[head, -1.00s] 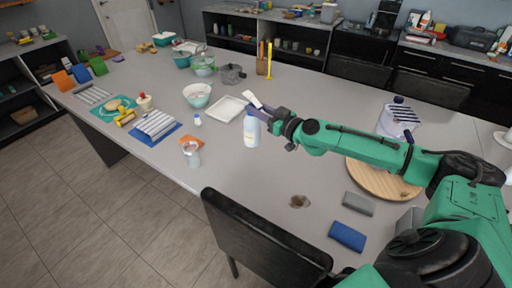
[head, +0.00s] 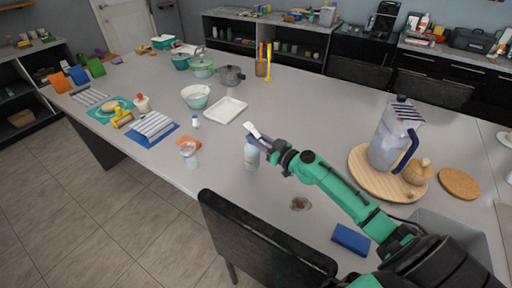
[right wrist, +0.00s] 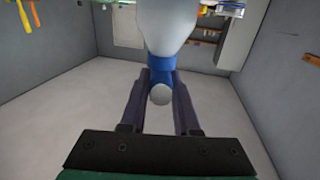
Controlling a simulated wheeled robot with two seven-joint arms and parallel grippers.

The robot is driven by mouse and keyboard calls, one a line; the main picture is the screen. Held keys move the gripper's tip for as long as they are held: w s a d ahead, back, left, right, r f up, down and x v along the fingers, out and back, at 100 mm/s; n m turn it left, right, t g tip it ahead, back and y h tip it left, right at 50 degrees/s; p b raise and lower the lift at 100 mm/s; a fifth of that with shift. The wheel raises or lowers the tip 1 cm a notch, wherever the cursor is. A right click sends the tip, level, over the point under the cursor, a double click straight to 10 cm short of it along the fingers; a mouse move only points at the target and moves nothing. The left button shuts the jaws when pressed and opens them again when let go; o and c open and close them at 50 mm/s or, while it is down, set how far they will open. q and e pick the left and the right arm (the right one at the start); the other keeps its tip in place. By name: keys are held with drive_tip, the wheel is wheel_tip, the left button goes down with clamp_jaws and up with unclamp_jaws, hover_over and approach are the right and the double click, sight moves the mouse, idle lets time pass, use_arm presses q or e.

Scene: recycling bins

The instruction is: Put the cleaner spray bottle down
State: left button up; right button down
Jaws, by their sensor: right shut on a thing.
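The cleaner spray bottle (head: 251,156) is a pale bottle with a white top, upright at the middle of the grey table (head: 300,118). My right gripper (head: 262,143) is shut on its neck. In the right wrist view the bottle (right wrist: 168,28) points away from the camera, with a blue collar between the two dark fingers of the gripper (right wrist: 160,95). Its base looks close to the tabletop, but I cannot tell if it touches. My left gripper is not in view.
A white tray (head: 226,110) lies behind the bottle and a clear glass (head: 189,152) stands to its left. A round wooden board (head: 368,180) holds a jug (head: 390,140). A black chair (head: 255,240) is in front.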

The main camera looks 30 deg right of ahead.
sight(254, 152)
wheel_tip(254, 152, down, 2)
drive_tip(key=shift+f, duration=0.25)
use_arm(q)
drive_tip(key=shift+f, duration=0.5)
use_arm(e)
drive_tip(key=shift+f+b, duration=0.15)
drive_tip(key=shift+b, duration=0.3)
drive_tip(key=c, duration=0.6)
unclamp_jaws()
drive_tip(key=shift+s, duration=0.1)
drive_tip(key=shift+c, duration=0.2)
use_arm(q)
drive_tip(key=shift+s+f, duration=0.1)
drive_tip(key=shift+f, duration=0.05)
